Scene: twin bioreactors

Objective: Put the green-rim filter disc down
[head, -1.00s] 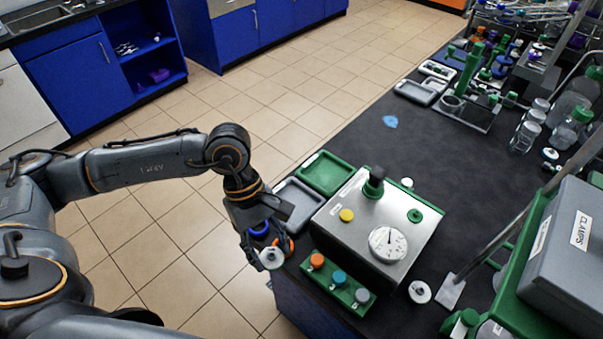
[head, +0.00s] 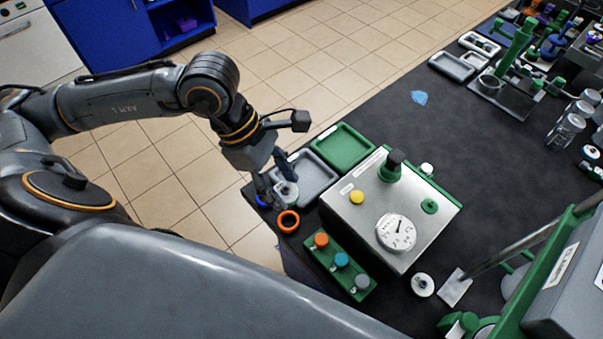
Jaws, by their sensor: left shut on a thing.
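My left gripper (head: 277,189) is shut on a small pale disc (head: 288,193), which I take to be the green-rim filter disc. The fingers partly cover the disc, and its rim colour is hard to make out. The gripper and disc are at the front-left part of the grey tray (head: 323,181); I cannot tell whether the disc touches the tray. A green tray (head: 342,147) lies just behind the grey one. My right gripper is not in view.
An orange ring (head: 288,230) and a blue ring (head: 262,202) are close to the gripper. A metal box with a dial (head: 396,233) stands right of the trays. A green rack (head: 326,262) with capped items is in front. The bench's far middle is mostly clear.

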